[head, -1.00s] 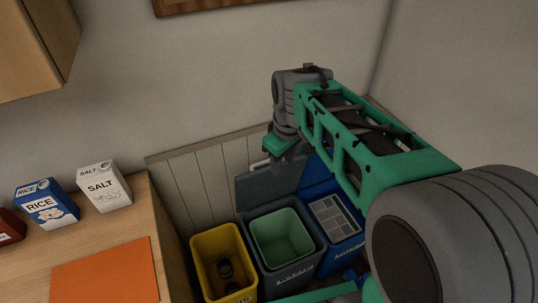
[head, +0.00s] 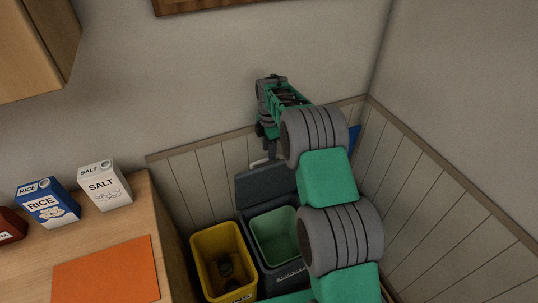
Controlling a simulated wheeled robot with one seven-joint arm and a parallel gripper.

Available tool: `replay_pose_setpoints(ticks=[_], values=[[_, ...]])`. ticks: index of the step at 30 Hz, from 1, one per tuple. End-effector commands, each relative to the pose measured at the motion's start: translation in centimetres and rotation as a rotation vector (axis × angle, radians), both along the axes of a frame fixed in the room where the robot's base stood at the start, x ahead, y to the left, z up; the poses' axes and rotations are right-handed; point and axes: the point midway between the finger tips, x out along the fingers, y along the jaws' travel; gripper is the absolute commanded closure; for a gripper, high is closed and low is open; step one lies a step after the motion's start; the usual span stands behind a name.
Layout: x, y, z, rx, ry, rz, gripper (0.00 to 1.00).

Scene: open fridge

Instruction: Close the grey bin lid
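The grey bin (head: 262,262) stands on the floor by the panelled wall, and I see its pale green inside. Its lid (head: 262,184) is open and stands up at the back of the bin, near the wall. My gripper (head: 262,162) points down at the lid's top edge, close to the wall. It is small and partly hidden by my wrist, so I cannot tell whether its fingers are open or shut, or whether they touch the lid. My arm covers the right side of the bin and lid.
A yellow bin (head: 203,245) with dark things inside stands open to the left. A blue bin's lid (head: 355,138) peeks out behind my arm; the rest is hidden. The wooden counter (head: 165,215) at left holds a rice box (head: 46,205), a salt box (head: 104,187) and an orange board (head: 105,272).

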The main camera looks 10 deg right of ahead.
Motion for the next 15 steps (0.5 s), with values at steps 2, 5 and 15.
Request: replay_pose_setpoints(ticks=[2, 5, 15], values=[[-0.1, 0.0, -1.4, 0.0, 0.002, -0.001, 0.62], [0.0, 0.0, -2.7, 0.0, 0.0, -0.001, 0.62], [0.0, 0.0, -3.4, -0.001, -0.002, -0.002, 0.64]])
